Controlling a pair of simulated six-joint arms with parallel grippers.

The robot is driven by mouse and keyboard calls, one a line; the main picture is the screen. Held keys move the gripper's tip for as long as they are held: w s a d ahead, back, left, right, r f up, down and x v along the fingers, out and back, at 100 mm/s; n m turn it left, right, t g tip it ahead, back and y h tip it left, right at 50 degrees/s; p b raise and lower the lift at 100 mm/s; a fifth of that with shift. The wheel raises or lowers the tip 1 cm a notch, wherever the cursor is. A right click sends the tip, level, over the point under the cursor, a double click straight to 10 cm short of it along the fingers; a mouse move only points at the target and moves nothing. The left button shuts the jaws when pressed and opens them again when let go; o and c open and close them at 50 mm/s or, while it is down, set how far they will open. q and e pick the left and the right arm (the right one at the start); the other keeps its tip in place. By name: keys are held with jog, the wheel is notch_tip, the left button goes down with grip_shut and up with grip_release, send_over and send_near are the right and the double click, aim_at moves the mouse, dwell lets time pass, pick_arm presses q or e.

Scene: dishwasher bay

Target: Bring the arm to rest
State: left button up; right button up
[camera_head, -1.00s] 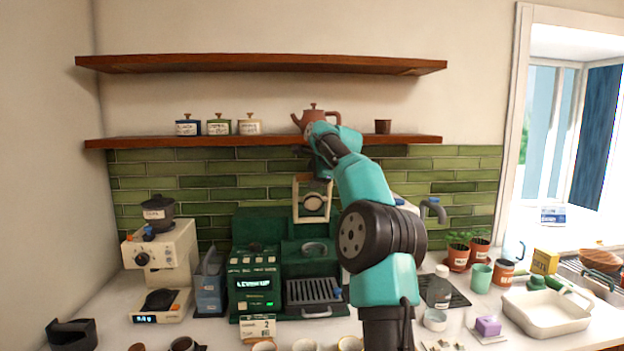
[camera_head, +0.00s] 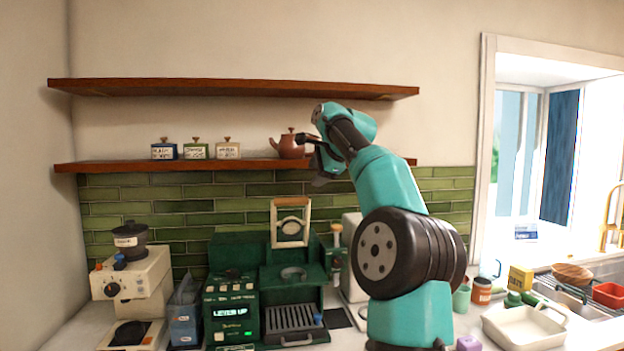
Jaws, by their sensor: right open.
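My right arm rises at the right of centre and bends left toward the lower shelf. My right gripper (camera_head: 314,160) is open, with dark fingers pointing left, and holds nothing that I can see. It is just right of the brown teapot (camera_head: 290,147) on the lower shelf, and it overlaps the teapot's handle side. I cannot tell whether they touch. My left gripper is not in view.
The lower shelf (camera_head: 130,166) also holds several small labelled jars. Below stand a green coffee machine (camera_head: 232,310) and a cream grinder (camera_head: 130,285). A white dish (camera_head: 520,328) and a sink lie at right. The upper shelf (camera_head: 230,88) is empty.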

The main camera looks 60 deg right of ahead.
dwell(0.5)
